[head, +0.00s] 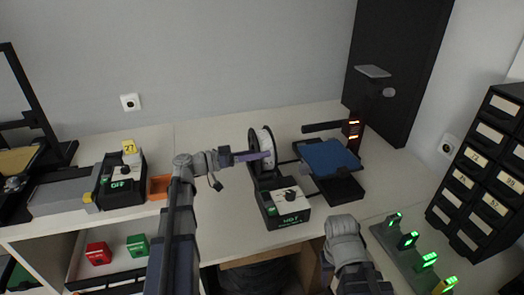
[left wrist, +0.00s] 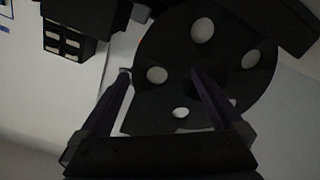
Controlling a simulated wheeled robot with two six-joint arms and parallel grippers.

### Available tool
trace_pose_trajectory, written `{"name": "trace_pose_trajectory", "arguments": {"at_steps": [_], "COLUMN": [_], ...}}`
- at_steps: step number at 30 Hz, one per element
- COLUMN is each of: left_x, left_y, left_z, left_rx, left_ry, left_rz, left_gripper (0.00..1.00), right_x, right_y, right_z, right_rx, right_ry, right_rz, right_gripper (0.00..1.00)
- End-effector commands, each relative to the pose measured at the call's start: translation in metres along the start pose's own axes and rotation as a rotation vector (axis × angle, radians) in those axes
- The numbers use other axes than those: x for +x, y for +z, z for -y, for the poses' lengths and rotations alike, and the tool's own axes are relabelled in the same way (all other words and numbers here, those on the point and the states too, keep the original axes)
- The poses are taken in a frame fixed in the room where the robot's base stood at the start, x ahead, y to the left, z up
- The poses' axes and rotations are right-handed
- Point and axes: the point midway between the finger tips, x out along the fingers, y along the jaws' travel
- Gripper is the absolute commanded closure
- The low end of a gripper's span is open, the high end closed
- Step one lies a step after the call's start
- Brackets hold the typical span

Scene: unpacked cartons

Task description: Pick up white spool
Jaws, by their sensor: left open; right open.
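The white spool (head: 268,142) stands upright at the table's back middle, white winding between black side discs. In the left wrist view its black disc with round holes (left wrist: 226,72) fills the upper middle. My left gripper (head: 266,156) reaches in from the left, its fingers in front of the spool. In the left wrist view the open fingers (left wrist: 161,72) are spread across the disc's lower left part; I cannot tell whether they touch it. My right gripper (head: 340,250) hangs low at the table's front edge, away from the spool; its fingers are mostly hidden.
A black and grey box with a green display (head: 286,208) sits just in front of the spool. A printer with a blue plate (head: 329,158) stands close on the right. An orange bin (head: 159,187) lies left. Black drawers (head: 486,172) stand far right.

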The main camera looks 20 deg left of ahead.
Motion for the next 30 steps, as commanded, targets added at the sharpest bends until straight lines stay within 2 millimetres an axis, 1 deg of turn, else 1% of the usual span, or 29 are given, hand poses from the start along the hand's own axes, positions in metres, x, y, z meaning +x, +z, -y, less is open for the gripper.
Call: {"name": "trace_pose_trajectory", "arguments": {"at_steps": [5,8,11,15,22,23,30], "left_x": [0.006,0.017,0.032,0.049,0.052,0.052,0.052], "left_y": [-0.001,-0.003,-0.006,-0.004,-0.004,-0.004,-0.004], "left_z": [-0.001,-0.002,-0.003,-0.002,-0.002,-0.002,-0.002], "left_rx": [0.000,0.000,0.000,0.000,0.000,0.000,0.000], "left_ry": [0.001,0.001,0.002,0.001,-0.001,0.000,0.000], "left_rz": [0.001,0.001,0.001,0.001,0.000,0.000,0.000], "left_gripper": [0.00,0.00,0.00,0.00,0.00,0.02,0.29], "right_x": [-0.001,-0.004,-0.006,-0.005,-0.005,-0.005,-0.005], "right_y": [0.000,0.000,0.000,0.000,0.000,0.000,0.000], "right_z": [0.000,0.000,-0.001,-0.001,-0.001,-0.001,-0.001], "right_rx": [0.000,0.000,0.000,0.000,0.000,0.000,0.000], "right_ry": [0.000,0.000,0.000,0.000,0.000,0.000,0.000], "right_rz": [0.000,0.000,0.000,0.000,0.000,0.000,0.000], "right_gripper": [0.50,0.50,0.50,0.50,0.50,0.50,0.50]}}
